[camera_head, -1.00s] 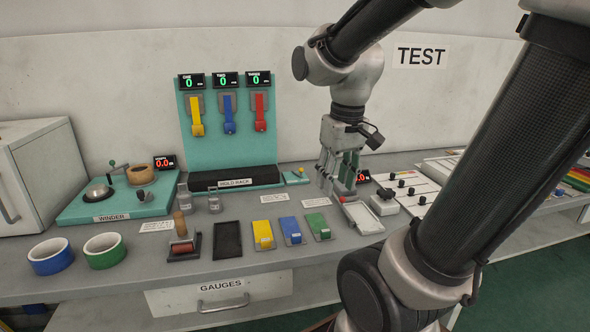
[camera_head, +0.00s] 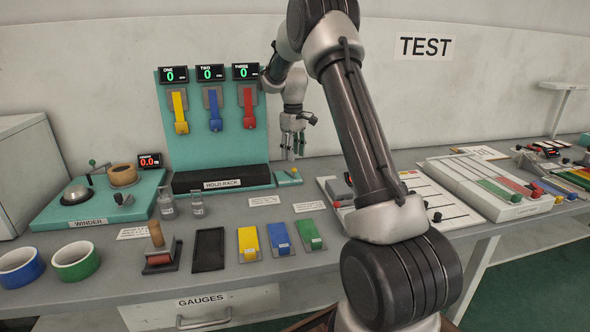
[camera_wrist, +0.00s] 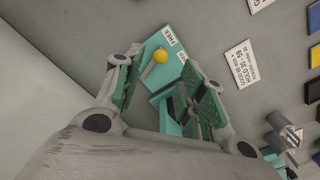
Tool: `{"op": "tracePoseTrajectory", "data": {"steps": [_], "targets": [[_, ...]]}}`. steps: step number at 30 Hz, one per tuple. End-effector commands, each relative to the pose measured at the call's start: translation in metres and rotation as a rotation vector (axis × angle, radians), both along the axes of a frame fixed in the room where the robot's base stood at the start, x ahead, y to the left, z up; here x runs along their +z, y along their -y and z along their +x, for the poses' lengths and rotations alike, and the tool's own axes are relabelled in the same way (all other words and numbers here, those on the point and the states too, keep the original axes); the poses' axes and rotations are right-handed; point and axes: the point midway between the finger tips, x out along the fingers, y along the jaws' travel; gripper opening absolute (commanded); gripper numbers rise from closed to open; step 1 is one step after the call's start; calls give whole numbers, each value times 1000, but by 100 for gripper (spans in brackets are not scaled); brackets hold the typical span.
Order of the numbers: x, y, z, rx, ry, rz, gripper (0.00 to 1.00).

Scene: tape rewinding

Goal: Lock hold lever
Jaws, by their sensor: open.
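The hold lever is a small teal block with a yellow knob (camera_wrist: 160,56), just right of the hold rack; it also shows in the head view (camera_head: 289,177). A white label reading FREE (camera_wrist: 168,36) lies beside the knob in the wrist view. My gripper (camera_head: 293,154) is above the lever, pointing down. In the wrist view my gripper (camera_wrist: 155,68) is open, with one finger on each side of the knob and no clear contact. The lower part of the lever is partly hidden by a finger.
The hold rack (camera_head: 222,185) with its teal back panel stands close left of the gripper. White label cards (camera_head: 264,200) and yellow, blue and green blocks lie in front. A white slider panel (camera_head: 487,190) is to the right. The wall is close behind.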

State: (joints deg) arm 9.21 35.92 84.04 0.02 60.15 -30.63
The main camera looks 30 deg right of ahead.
Motion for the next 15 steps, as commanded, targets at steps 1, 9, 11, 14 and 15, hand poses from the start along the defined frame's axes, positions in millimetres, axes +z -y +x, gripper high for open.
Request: {"op": "tracePoseTrajectory", "data": {"steps": [1,9,11,14,15], "targets": [[-4,0,0,7,0,0,40],[-47,0,-1,6,-1,0,40],[-56,0,0,6,0,0,40],[-67,0,-1,5,0,0,40],[-70,0,0,5,1,-1,40]]}}
